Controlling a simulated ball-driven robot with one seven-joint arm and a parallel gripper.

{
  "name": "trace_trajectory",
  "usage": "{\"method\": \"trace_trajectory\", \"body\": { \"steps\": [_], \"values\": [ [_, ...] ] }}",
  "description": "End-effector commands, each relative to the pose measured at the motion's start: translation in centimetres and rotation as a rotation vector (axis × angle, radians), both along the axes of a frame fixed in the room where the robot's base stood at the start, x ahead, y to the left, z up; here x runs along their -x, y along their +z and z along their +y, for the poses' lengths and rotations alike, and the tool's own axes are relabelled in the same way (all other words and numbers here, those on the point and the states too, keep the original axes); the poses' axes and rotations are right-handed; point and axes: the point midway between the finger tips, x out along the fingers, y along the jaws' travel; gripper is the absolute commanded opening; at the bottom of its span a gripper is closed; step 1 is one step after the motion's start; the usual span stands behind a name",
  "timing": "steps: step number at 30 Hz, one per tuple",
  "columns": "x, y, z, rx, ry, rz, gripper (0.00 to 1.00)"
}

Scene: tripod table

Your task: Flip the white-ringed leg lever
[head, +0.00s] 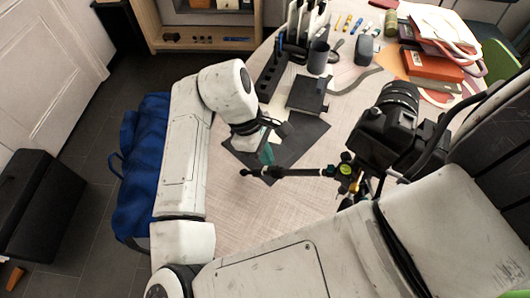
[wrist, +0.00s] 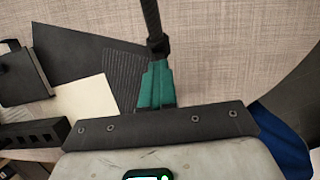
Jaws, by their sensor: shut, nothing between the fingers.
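A small tripod (head: 355,190) stands on the table and carries a black camera (head: 392,118). One of its dark legs (head: 300,172) extends left over the table, ending in a black foot, and it also shows in the wrist view (wrist: 151,18). Coloured green and yellow fittings sit at the leg's hub end; I cannot clearly make out a white-ringed lever. My gripper (head: 267,154) is just above the leg near its foot end. Its teal fingers are shut and empty in the wrist view (wrist: 157,70), their tips overlapping a dark collar on the leg; contact is unclear.
A dark mat (head: 305,138) lies under the leg. Behind it are a black slotted block (head: 271,76), a grey cup (head: 318,57) and a dark box (head: 308,94). Books (head: 430,65) lie at the far right. The table's near left part is clear.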

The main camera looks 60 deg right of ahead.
Motion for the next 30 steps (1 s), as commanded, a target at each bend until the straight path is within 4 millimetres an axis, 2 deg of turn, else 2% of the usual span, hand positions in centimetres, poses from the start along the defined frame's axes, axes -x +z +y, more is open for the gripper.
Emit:
{"method": "trace_trajectory", "body": {
  "steps": [22,23,27,30],
  "values": [
    [0.76,0.55,-0.07,0.0,0.0,0.0,0.0],
    [0.77,0.54,-0.07,0.0,0.0,0.0,0.01],
    [0.76,0.55,-0.07,0.0,0.0,0.0,0.14],
    [0.76,0.55,-0.07,0.0,0.0,0.0,0.15]
  ]
}}
